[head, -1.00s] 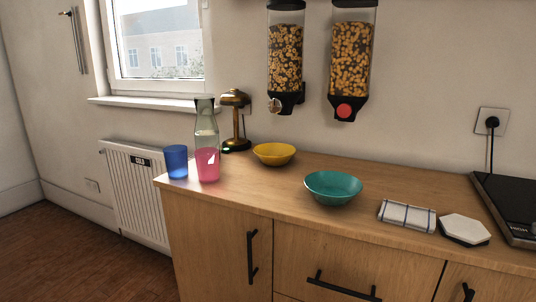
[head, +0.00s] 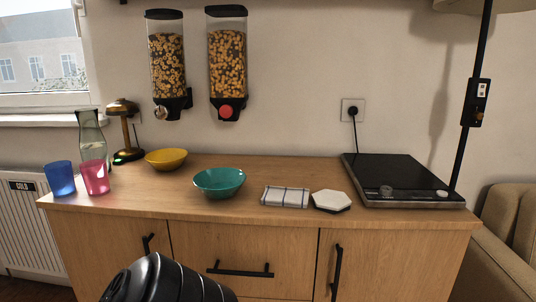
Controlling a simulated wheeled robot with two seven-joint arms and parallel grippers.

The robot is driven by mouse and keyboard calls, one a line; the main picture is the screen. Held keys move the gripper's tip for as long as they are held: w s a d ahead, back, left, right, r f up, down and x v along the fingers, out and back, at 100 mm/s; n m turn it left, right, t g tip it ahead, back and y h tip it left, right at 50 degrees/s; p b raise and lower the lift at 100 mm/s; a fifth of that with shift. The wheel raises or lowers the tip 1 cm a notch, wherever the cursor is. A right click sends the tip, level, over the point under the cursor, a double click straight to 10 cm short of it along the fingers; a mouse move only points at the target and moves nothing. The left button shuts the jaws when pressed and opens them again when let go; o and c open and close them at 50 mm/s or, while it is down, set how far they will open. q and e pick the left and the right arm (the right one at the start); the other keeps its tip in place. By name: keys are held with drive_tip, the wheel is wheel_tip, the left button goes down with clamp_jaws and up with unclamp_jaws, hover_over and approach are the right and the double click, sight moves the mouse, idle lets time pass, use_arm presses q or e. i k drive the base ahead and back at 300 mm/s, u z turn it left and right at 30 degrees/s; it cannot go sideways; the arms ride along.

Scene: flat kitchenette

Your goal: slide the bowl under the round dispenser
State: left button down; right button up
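A teal bowl (head: 219,182) sits upright on the wooden counter, near its front edge. A yellow bowl (head: 166,159) sits farther back to its left. Two cereal dispensers hang on the wall above the counter. The left dispenser (head: 167,66) has a metallic knob, and the right dispenser (head: 228,62) has a red round knob. I cannot tell clearly which one has the round body. The yellow bowl is roughly below the left dispenser, and the teal bowl is in front of the right one. Neither of my grippers shows; only a black part of my arm is at the bottom.
A blue cup (head: 60,178), a pink cup (head: 95,177), a glass carafe (head: 91,135) and a brass lamp (head: 124,125) stand at the left. A folded cloth (head: 285,197), a white hexagonal tile (head: 331,201) and a hob (head: 400,177) are right. Counter behind the teal bowl is clear.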

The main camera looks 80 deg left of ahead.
sight(166, 159)
drive_tip(key=z, duration=0.35)
drive_tip(key=k, duration=1.45)
drive_tip(key=u, duration=2.3)
drive_tip(key=i, duration=0.25)
drive_tip(key=z, duration=0.1)
